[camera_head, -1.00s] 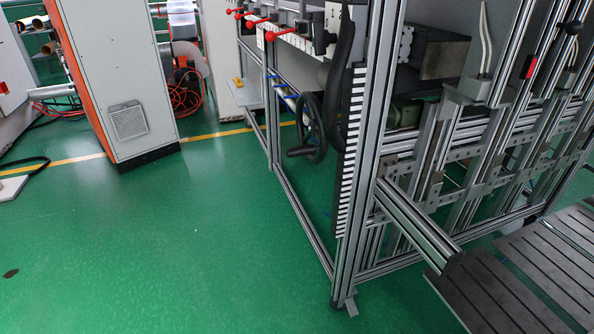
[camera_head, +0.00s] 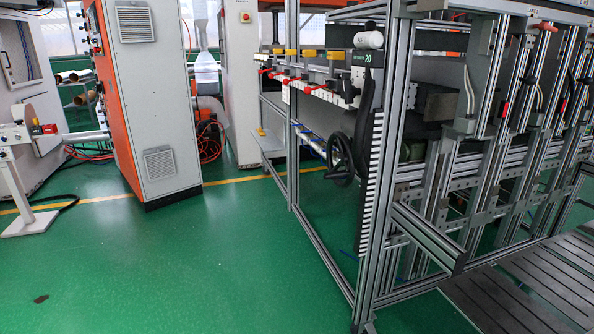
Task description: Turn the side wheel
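The side wheel (camera_head: 340,158) is a black handwheel with spokes and a handle. It sits on the side of the aluminium-framed machine (camera_head: 378,215), right of the picture's middle, above floor level. The floor in front of it shows clear. Neither my left nor my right gripper is in the head view, and nothing touches the wheel.
A white and orange cabinet (camera_head: 155,110) stands to the left, with a white-based stand (camera_head: 28,222) further left. Red levers (camera_head: 310,89) line the machine above the wheel. A slatted grey platform (camera_head: 520,285) lies at the lower right. Green floor (camera_head: 190,265) is open in front.

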